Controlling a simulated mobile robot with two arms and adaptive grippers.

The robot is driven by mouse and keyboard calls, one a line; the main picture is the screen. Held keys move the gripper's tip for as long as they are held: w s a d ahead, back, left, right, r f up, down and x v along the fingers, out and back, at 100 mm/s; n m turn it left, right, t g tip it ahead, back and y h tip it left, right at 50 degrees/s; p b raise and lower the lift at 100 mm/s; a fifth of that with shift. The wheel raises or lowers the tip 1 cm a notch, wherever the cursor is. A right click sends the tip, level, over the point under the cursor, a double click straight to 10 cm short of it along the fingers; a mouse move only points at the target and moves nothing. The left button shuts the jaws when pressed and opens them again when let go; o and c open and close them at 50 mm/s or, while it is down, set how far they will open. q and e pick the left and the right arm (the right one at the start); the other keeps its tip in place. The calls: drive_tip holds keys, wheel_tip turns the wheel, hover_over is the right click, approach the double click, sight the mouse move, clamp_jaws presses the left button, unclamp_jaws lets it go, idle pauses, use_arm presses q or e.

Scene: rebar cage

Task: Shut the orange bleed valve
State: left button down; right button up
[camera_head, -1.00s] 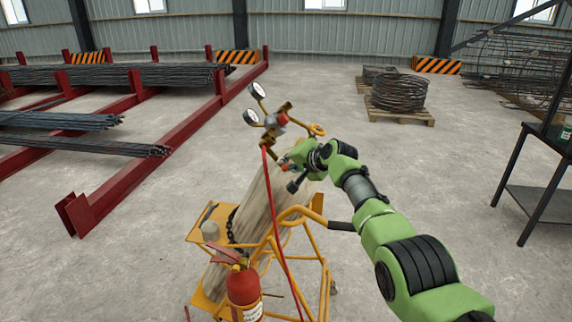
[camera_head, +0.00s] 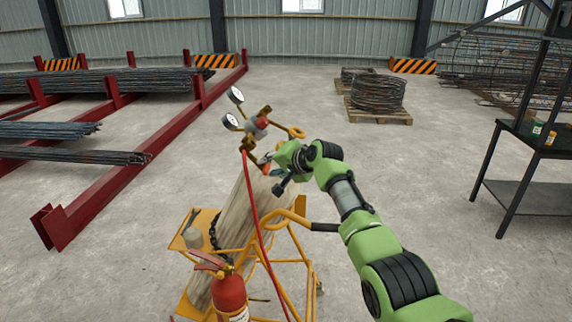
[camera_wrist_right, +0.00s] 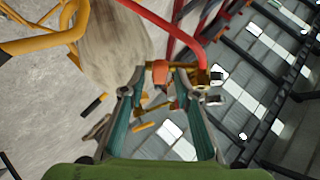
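A tall pale gas cylinder (camera_head: 238,212) leans in a yellow cart. A regulator (camera_head: 256,124) with two round gauges sits above its top. In the right wrist view a small orange piece (camera_wrist_right: 160,74), apparently the orange bleed valve, sits on a brass fitting. My right gripper (camera_head: 267,165) is at the cylinder top, just below the regulator. In the right wrist view its two teal fingers (camera_wrist_right: 160,84) are apart, with the orange piece between or just beyond the tips. I cannot tell if they touch it. My left gripper is not in view.
A red hose (camera_head: 253,198) runs from the regulator down past the cylinder. A red fire extinguisher (camera_head: 229,293) stands at the front of the yellow cart (camera_head: 291,220). Red racks with rebar (camera_head: 100,157) are at left, a dark shelf (camera_head: 525,190) at right.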

drive_tip(key=v, duration=1)
drive_tip(key=shift+s+a, duration=0.1)
drive_tip(key=shift+a, duration=0.05)
